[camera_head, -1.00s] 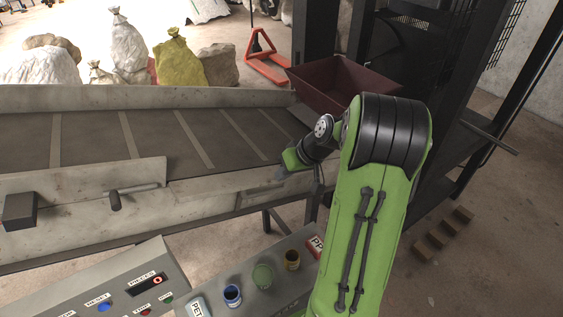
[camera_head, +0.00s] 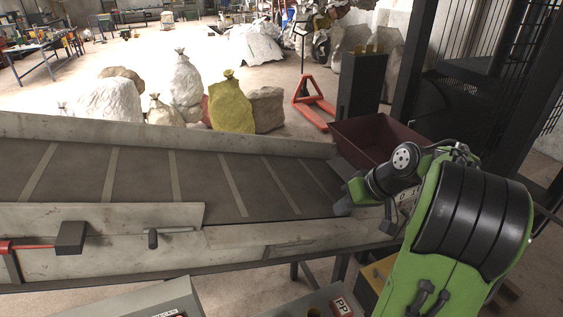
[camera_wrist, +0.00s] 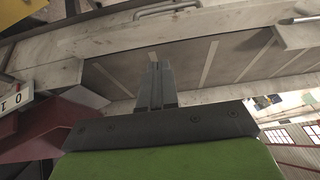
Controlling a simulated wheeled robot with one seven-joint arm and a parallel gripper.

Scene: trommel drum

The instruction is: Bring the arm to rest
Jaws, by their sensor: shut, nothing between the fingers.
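My green and black arm (camera_head: 468,225) is folded at the right of the head view. My gripper (camera_head: 344,207) is at its left end, over the right end of the conveyor. In the wrist view my gripper (camera_wrist: 155,85) shows its two grey fingers pressed together with nothing between them. The conveyor belt (camera_wrist: 215,62) lies beyond the fingertips there. No object is held.
The conveyor (camera_head: 140,180) runs across the head view. A dark red bin (camera_head: 375,140) stands behind its right end. Black frame posts rise at the right. Filled sacks (camera_head: 186,85) and a pallet jack (camera_head: 313,103) stand behind.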

